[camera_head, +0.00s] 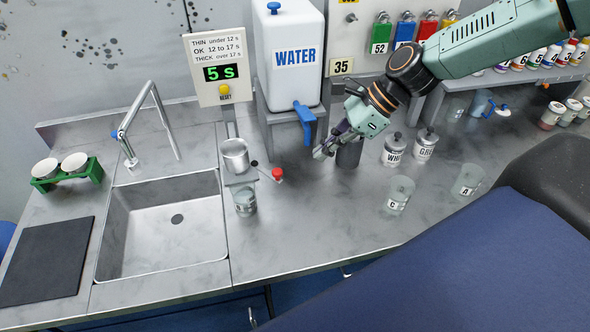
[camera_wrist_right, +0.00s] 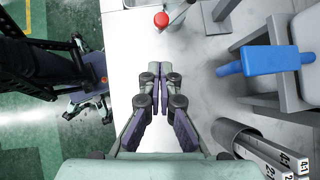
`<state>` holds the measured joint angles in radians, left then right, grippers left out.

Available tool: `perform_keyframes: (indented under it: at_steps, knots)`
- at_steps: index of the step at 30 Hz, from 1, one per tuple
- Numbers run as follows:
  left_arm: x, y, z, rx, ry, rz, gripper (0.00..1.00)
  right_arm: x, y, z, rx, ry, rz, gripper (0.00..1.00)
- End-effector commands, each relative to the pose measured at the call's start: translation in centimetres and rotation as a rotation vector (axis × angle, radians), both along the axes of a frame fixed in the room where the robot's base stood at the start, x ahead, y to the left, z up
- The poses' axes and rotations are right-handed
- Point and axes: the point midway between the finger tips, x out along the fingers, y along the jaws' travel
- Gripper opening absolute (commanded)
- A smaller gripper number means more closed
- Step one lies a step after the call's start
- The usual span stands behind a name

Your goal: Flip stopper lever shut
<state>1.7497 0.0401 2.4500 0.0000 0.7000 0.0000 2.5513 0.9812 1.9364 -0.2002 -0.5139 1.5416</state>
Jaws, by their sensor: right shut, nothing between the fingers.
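The stopper lever (camera_head: 277,174) has a red knob and sticks out to the right of the small stand under a metal cup (camera_head: 235,155). Its red knob also shows at the top of the right wrist view (camera_wrist_right: 161,19). A clear jar (camera_head: 245,201) stands below the cup. My right gripper (camera_head: 322,153) is shut and empty, to the right of the red knob and apart from it. In the right wrist view its fingertips (camera_wrist_right: 160,75) are together, with the knob beyond them. My left gripper is not in view.
A water tank (camera_head: 290,55) with a blue tap (camera_head: 305,122) stands behind the lever. A timer panel (camera_head: 218,72) reads 5 s. A sink (camera_head: 160,228) lies to the left. Lidded cans (camera_head: 394,150) and clear cups (camera_head: 398,194) stand to the right. The counter in front is clear.

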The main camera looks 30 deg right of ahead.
Motion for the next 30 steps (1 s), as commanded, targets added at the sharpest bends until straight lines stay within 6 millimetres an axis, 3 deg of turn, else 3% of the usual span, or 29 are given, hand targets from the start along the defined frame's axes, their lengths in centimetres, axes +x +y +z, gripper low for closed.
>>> perform_keyframes:
  at_steps: [12,21,30]
  knots:
    - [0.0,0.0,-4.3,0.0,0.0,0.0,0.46,0.9,2.2,-3.5,-0.004,0.002,0.001,0.0]
    - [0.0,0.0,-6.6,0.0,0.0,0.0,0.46,2.0,4.7,-3.8,-0.004,0.001,0.002,0.0]
    - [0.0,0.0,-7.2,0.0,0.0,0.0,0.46,2.5,5.7,-3.8,-0.001,0.0,-0.001,0.0]
